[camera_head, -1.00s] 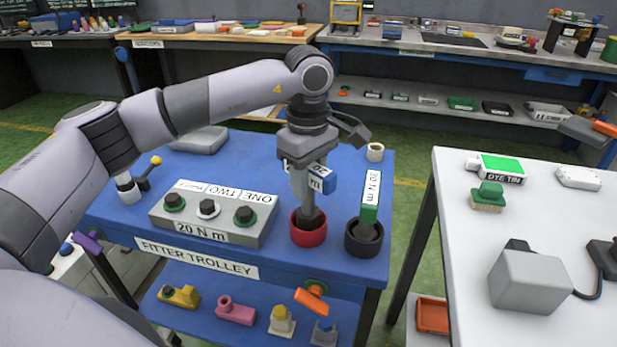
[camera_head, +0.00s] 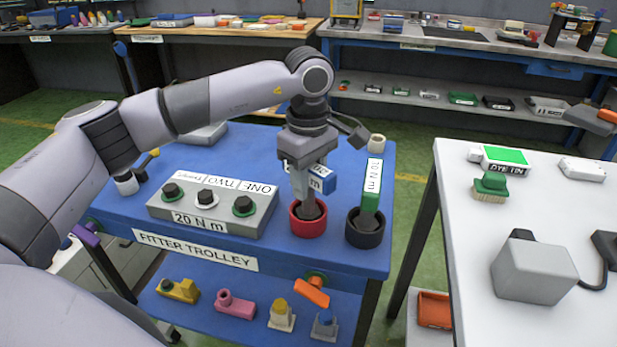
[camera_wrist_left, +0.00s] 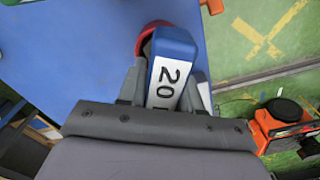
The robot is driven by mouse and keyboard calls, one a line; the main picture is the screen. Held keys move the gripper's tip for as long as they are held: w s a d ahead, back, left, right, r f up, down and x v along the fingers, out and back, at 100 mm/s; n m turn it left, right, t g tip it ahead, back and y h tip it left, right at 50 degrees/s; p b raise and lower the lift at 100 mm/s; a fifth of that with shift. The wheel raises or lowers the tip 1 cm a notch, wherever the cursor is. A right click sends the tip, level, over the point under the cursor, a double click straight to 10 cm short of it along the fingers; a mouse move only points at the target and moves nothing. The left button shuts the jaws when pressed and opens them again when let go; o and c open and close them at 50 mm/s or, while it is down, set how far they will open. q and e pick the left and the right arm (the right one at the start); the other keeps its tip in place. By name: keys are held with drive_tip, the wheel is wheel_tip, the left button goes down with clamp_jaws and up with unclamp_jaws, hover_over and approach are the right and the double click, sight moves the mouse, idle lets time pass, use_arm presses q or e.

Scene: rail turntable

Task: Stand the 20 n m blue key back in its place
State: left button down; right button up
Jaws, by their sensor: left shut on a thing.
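The blue key (camera_head: 323,182) with a white "20" label is upright in my left gripper (camera_head: 303,178), which is shut on it. It stands over the red cup (camera_head: 308,225) on the blue trolley, and its dark lower end is inside the cup's rim. Whether it touches the cup's bottom is hidden. In the left wrist view the key (camera_wrist_left: 172,65) sits between the gripper fingers (camera_wrist_left: 160,92), with part of the red cup (camera_wrist_left: 146,38) showing behind it. My right gripper is not in view.
A green "10 N m" key (camera_head: 373,187) stands in a black cup (camera_head: 365,232) right beside the red one. A grey "20 N m" block (camera_head: 215,208) with three knobs lies to the left. A white table (camera_head: 455,215) stands to the right, across a gap.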

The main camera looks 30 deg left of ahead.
use_arm(q)
drive_tip(key=shift+f, duration=0.15)
drive_tip(key=c, duration=0.7)
unclamp_jaws()
drive_tip(key=shift+r, duration=3.6)
